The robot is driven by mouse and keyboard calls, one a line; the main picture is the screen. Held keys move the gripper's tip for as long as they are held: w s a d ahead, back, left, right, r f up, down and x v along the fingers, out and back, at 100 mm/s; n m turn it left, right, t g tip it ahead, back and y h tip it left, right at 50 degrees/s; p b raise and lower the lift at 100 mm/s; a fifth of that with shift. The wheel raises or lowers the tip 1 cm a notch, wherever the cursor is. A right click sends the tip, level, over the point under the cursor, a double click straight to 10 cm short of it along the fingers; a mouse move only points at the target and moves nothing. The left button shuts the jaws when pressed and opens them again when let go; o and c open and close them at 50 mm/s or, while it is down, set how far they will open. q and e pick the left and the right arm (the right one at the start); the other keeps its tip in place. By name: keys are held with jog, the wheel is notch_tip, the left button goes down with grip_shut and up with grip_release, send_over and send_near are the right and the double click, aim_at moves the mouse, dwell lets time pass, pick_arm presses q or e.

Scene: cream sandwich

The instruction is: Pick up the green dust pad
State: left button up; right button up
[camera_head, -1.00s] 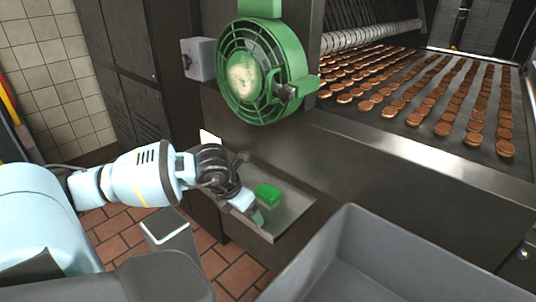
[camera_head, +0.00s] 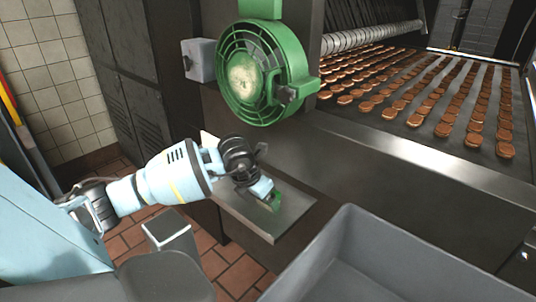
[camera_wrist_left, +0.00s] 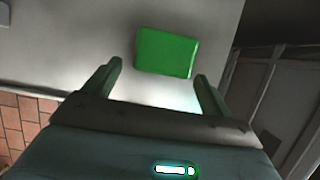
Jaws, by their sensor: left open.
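The green dust pad (camera_wrist_left: 166,53) is a small green block lying on a grey metal shelf (camera_wrist_left: 70,38). In the left wrist view it sits just beyond my left gripper's fingertips (camera_wrist_left: 158,72), roughly centred between them but not clasped. The fingers are apart, with bare shelf between them. In the head view my left gripper (camera_head: 270,195) is low over the shelf and hides most of the pad, so pad and green fingers are hard to tell apart there. My right gripper is in neither view.
A green round fan (camera_head: 262,72) is mounted above the shelf on the machine's side. A conveyor (camera_head: 420,130) with rows of brown cookies is at the right. A grey bin (camera_head: 345,225) stands in front of the shelf at the lower right.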

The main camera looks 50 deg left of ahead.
pick_arm(q)
jog(key=shift+w+a, duration=0.15)
jog(key=shift+w, duration=1.05)
jog(key=shift+w+f, duration=0.15)
jog(key=shift+w, duration=0.15)
jog(key=shift+w+f, duration=0.1)
jog(key=shift+f, duration=0.3)
jog(key=c, duration=1.1)
